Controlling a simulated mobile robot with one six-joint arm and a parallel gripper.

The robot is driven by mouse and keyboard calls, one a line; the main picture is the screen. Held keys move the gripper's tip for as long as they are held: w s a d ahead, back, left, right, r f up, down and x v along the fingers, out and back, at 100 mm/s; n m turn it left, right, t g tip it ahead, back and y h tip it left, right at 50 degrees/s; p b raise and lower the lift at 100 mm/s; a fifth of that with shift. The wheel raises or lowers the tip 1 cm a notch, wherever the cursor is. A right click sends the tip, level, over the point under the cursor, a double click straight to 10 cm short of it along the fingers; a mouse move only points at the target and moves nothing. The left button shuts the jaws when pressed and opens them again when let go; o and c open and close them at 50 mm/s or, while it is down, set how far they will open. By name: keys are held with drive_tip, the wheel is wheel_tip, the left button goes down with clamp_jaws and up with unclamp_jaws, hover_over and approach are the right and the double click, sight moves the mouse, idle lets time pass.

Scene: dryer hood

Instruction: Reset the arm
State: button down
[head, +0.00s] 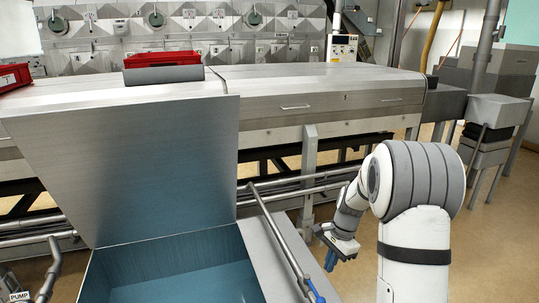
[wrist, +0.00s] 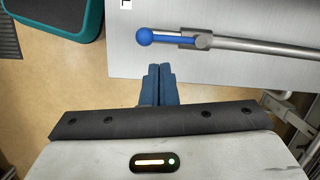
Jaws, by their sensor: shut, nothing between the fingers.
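My gripper (head: 330,260) hangs low at the right of the head view, in front of my white arm and right of the open steel tank. In the wrist view its two blue fingers (wrist: 159,85) are together and hold nothing. A steel lever with a blue ball knob (wrist: 144,37) lies past the fingertips over a grey metal surface, apart from them. In the head view the lever (head: 285,245) runs along the tank's right side, and its blue end (head: 314,291) is at the bottom.
The tank (head: 165,250) has its steel lid (head: 150,165) raised. The long dryer hood (head: 320,90) runs behind, with a red crate (head: 164,75) on top. A teal-rimmed object (wrist: 60,18) lies at the wrist view's upper left. Brown floor (head: 375,160) is open near my arm.

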drive_tip(key=s+a+r+n+t+h+p, duration=0.1)
drive_tip(key=s+a+r+n, duration=0.15)
drive_tip(key=s+r, duration=0.35)
drive_tip(key=s+a+r+n+p, duration=0.1)
drive_tip(key=s+r+n, duration=0.35)
drive_tip(key=r, duration=0.25)
drive_tip(key=s+a+r+n+t+p, duration=0.1)
drive_tip(key=s+r+n, duration=0.1)
drive_tip(key=s, duration=0.5)
drive_tip(key=s+a+r+n+t+h+p, duration=0.1)
drive_tip(key=s+r+n, duration=0.2)
drive_tip(key=s, duration=0.4)
drive_tip(key=shift+s+r+n, duration=0.25)
drive_tip(key=shift+r+n, duration=0.05)
drive_tip(key=shift+n, duration=0.2)
